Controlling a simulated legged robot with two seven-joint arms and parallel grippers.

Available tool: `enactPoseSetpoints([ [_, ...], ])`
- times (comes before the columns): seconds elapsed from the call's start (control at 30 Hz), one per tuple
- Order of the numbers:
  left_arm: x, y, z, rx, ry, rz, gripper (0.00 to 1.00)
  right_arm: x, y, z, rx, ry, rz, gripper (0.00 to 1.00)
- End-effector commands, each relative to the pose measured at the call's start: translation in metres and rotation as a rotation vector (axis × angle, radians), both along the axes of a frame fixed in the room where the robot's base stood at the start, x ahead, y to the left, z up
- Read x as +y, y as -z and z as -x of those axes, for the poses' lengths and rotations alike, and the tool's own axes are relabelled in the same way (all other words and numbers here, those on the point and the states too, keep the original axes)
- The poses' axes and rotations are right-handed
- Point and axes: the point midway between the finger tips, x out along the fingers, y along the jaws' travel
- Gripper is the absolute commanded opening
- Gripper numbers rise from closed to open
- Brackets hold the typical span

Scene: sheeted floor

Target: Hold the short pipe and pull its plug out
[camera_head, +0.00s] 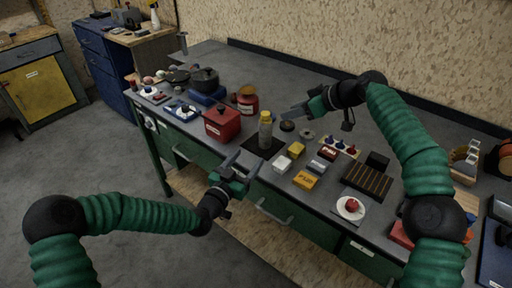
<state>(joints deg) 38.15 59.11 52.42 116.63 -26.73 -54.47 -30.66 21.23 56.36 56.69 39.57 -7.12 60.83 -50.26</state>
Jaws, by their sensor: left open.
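A small upright cylinder (265,133), grey-yellow with a paler top, stands on a black mat (251,146) near the front of the bench. It looks like the short pipe, but it is too small to be sure, and I cannot make out the plug. My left gripper (243,162) is open and empty in front of the bench edge, below and left of the cylinder, apart from it. My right gripper (294,113) is above the bench, right of and beyond the cylinder. Its fingers overlap in this view, so their opening is unclear.
A red box (222,122) stands left of the mat. A slotted dark tray (367,181) and a white plate (351,208) are further right. The back of the bench is mostly clear.

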Motion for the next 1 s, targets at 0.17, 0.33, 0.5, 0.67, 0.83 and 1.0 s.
enactPoseSetpoints([
  [0.17,-0.016,0.001,-0.037,0.003,-0.002,0.005,0.66,0.003,-0.001,0.0,-0.001,-0.001,0.002,0.36],
  [0.33,-0.034,0.002,-0.074,0.003,-0.001,0.004,0.66,0.003,-0.001,0.001,-0.001,-0.001,0.002,0.36],
  [0.5,-0.051,0.002,-0.108,0.004,0.0,0.002,0.66,0.002,-0.001,0.001,-0.001,-0.001,0.002,0.36],
  [0.67,-0.06,0.002,-0.128,0.006,0.001,0.003,0.66,0.002,-0.001,0.001,-0.001,-0.001,0.001,0.36],
  [0.83,-0.062,0.002,-0.134,0.005,0.0,0.001,0.66,0.002,-0.001,0.001,-0.001,-0.001,0.002,0.36],
  [1.0,-0.062,0.002,-0.134,0.005,0.0,0.001,0.66,0.003,-0.001,0.001,-0.001,-0.001,0.002,0.36],
])
